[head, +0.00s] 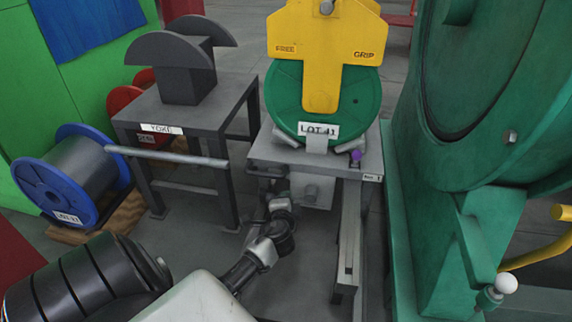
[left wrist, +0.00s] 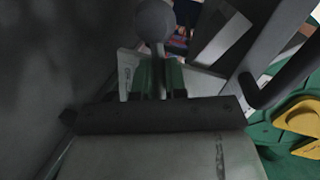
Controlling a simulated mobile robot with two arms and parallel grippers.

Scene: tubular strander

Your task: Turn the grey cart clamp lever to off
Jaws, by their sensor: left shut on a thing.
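The grey cart (head: 262,152) stands in the middle of the head view and carries a green spool (head: 282,92) labelled LOT 41. My left gripper (head: 268,186) is at the cart's front, just below the top's left part. In the left wrist view, my left gripper (left wrist: 160,80) is shut on the stem of the clamp lever (left wrist: 153,20), whose grey ball knob sticks out beyond the fingers. The lever's stem is largely hidden between the fingers. In the head view I cannot make out the lever at the gripper. My right gripper is not in view.
A yellow yoke (head: 322,60) marked FREE and GRIP hangs in front of the spool. Large green machinery (head: 450,230) closes off the right side.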

